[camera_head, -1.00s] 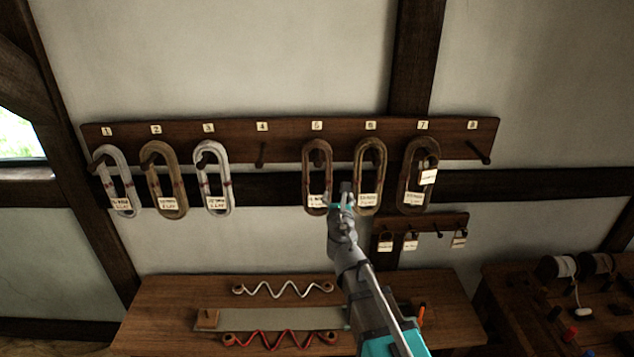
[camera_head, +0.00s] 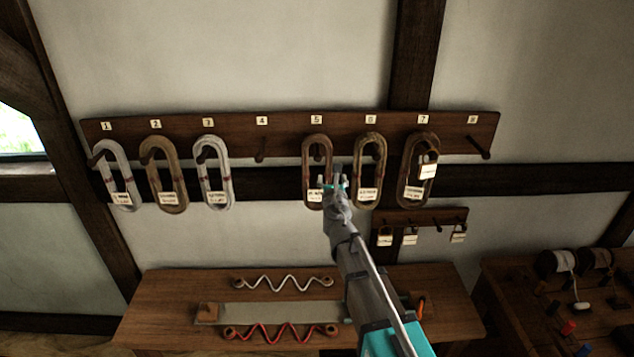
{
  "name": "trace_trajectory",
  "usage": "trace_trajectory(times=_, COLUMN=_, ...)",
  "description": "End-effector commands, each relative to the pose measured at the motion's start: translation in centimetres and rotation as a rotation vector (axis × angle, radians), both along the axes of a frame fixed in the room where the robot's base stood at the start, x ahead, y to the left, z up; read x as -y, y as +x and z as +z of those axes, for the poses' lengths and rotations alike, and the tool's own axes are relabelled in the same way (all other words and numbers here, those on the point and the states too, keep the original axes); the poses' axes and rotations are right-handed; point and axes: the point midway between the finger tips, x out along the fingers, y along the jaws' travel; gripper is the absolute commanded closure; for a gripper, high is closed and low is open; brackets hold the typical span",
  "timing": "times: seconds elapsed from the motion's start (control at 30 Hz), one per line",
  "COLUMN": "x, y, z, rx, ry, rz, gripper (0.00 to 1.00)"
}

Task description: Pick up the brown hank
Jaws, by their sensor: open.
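Several oval hanks with paper tags hang on a dark wooden peg rail. A reddish-brown hank (camera_head: 306,172) hangs at peg 5. An olive-brown hank (camera_head: 381,172) hangs at peg 6, a darker brown one (camera_head: 405,172) at peg 7 and a tan one (camera_head: 149,175) at peg 2. I cannot tell which one the task means. My gripper (camera_head: 333,179) is open and empty, raised in front of the rail at the lower right of the peg 5 hank. It overlaps that hank's edge in the picture; contact cannot be told.
White hanks hang at peg 1 (camera_head: 130,178) and peg 3 (camera_head: 226,175). Pegs 4 (camera_head: 260,151) and 8 (camera_head: 480,147) are bare. A small rack (camera_head: 420,217) with tags is below right. A bench (camera_head: 165,310) with wavy cords stands below; another table (camera_head: 510,300) holds spools.

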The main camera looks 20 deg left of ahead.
Motion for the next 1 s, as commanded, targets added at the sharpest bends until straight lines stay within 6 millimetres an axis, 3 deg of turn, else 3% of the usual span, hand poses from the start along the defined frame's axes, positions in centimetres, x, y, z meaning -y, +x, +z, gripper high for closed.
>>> trace_trajectory(times=0.03, x=-0.4, y=1.1, z=0.0, rx=0.0, ry=0.0, rz=-0.001, gripper=0.2)
trace_trajectory(times=0.2, x=-0.9, y=2.6, z=0.0, rx=0.0, ry=0.0, rz=0.0, gripper=0.2)
trace_trajectory(times=0.73, x=-1.1, y=3.2, z=0.0, rx=0.0, ry=0.0, rz=0.001, gripper=0.2)
trace_trajectory(times=1.0, x=-2.1, y=5.7, z=0.0, rx=0.0, ry=0.0, rz=0.001, gripper=0.2)
